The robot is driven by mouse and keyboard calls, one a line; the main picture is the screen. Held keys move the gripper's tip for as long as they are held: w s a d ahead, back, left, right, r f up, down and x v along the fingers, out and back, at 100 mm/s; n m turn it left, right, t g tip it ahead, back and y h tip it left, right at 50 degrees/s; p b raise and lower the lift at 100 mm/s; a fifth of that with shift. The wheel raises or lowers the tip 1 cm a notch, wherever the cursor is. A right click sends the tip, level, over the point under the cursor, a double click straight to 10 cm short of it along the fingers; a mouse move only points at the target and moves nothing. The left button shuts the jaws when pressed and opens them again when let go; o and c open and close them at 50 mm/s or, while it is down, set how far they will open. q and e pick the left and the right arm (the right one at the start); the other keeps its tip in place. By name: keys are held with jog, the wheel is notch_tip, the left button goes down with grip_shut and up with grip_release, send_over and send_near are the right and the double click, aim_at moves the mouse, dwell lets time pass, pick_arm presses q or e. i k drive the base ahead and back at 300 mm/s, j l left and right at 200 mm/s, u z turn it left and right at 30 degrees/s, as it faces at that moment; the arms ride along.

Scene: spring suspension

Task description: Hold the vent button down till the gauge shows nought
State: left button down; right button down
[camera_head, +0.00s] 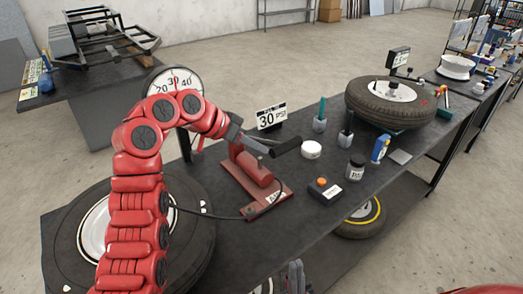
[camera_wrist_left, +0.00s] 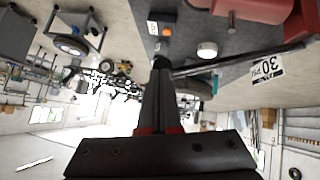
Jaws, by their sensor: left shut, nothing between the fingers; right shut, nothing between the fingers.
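The vent button is an orange button (camera_head: 322,181) on a small black box (camera_head: 326,191) on the bench, and it also shows in the left wrist view (camera_wrist_left: 167,32). The round white gauge (camera_head: 174,80) stands at the back left, its needle near 30; its lower part is hidden by my arm. My left gripper (camera_head: 262,150) is shut and empty, above the bench by the red pump (camera_head: 254,172), left of and behind the button, apart from it. Its shut fingers show in the left wrist view (camera_wrist_left: 160,64). My right gripper (camera_head: 293,277) is shut at the bottom edge.
The pump's black handle (camera_head: 287,147) reaches out close to my left fingertips. A 30 PSI sign (camera_head: 271,117), a white round lid (camera_head: 311,149), a dark jar (camera_head: 355,167) and a blue can (camera_head: 380,149) stand around. A tyre (camera_head: 391,102) lies farther back. A hose crosses the bench.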

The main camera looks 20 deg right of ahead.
aim_at(321, 182)
jog(key=k+l, duration=0.25)
jog(key=k, duration=0.2)
jog(key=k+l, duration=0.25)
jog(key=k, duration=0.25)
